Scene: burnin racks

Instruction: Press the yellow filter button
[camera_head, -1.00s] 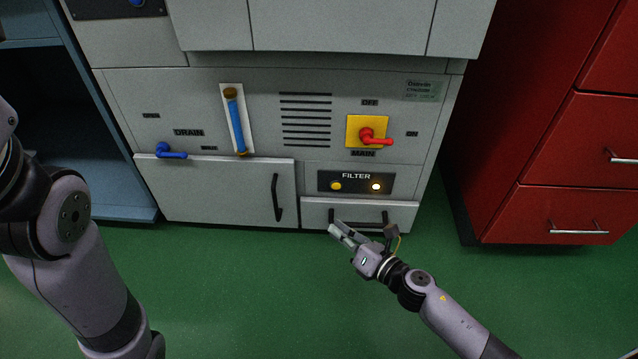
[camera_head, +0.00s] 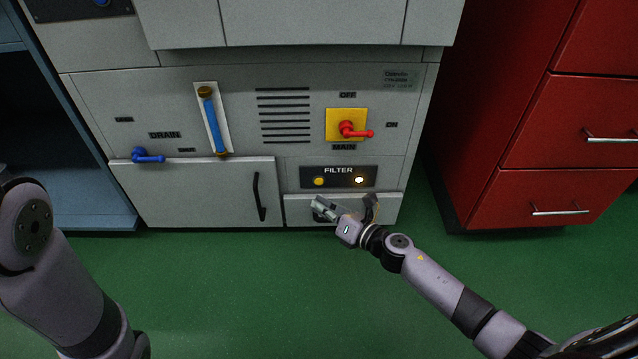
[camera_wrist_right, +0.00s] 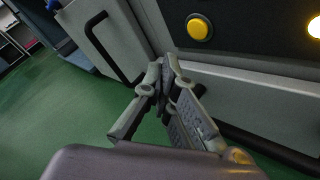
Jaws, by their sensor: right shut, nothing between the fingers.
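The yellow filter button (camera_head: 319,181) is a round button on the left of the black FILTER panel (camera_head: 338,177). A lit lamp (camera_head: 359,180) is on the panel's right. In the right wrist view the button (camera_wrist_right: 199,27) shows large at the top, right of the fingertips. My right gripper (camera_head: 318,207) is shut and empty, just below the button in the head view, in front of the drawer under the panel. In the right wrist view its fingertips (camera_wrist_right: 167,66) are apart from the button. My left gripper is out of the picture; only my left arm shows.
Above the panel are a red handle (camera_head: 348,130) on a yellow plate and vent slots. A drawer handle lies partly behind my right gripper. A door with a black handle (camera_head: 259,196) is at left. Red drawers (camera_head: 560,130) stand at right. The green floor (camera_head: 230,290) is clear.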

